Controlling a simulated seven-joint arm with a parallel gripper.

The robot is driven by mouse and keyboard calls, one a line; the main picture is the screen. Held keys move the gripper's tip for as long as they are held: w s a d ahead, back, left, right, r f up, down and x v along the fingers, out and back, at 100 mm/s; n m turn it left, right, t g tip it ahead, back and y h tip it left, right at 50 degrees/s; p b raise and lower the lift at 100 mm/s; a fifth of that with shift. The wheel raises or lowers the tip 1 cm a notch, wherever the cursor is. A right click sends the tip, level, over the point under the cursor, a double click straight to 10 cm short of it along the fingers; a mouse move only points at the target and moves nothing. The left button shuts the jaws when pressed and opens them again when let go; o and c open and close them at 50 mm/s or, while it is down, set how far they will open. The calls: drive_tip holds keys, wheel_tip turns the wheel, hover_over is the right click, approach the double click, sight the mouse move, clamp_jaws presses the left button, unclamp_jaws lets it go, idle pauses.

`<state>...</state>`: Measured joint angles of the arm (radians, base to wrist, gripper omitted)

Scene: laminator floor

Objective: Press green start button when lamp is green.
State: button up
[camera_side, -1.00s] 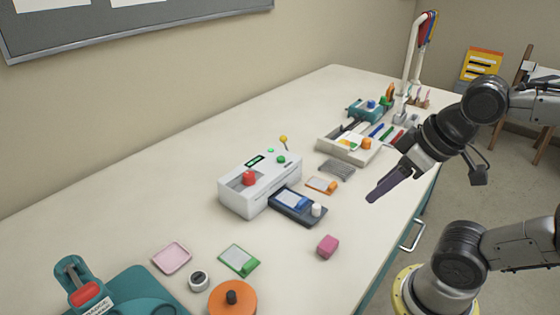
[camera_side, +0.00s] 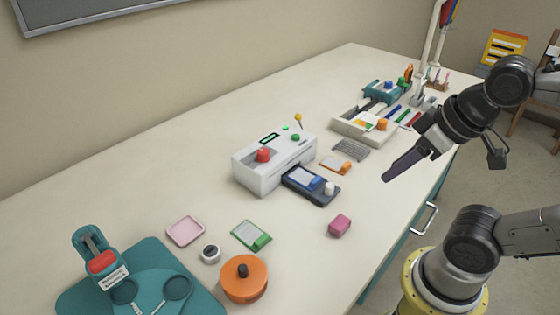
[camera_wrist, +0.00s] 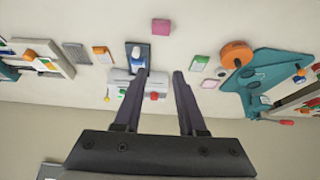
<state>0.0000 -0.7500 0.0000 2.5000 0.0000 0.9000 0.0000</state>
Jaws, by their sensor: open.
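The white laminator (camera_side: 270,165) stands mid-table in the side view, with a red knob (camera_side: 263,155) on top. The green start button (camera_side: 295,137) sits on its top right, and a small lit green lamp (camera_side: 285,127) is behind it. The laminator also shows in the wrist view (camera_wrist: 122,76), partly hidden by a finger. My gripper (camera_wrist: 163,72) is open and empty there. In the side view my gripper (camera_side: 386,179) hangs over the table's right edge, clear of the laminator.
A pink block (camera_side: 339,225), an orange disc (camera_side: 244,279), a green-edged card (camera_side: 251,235) and a pink tray (camera_side: 185,231) lie nearer. A teal board with a punch (camera_side: 140,280) is at front left. A pen organiser (camera_side: 365,128) stands behind.

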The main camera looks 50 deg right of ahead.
clamp_jaws()
idle(1.4)
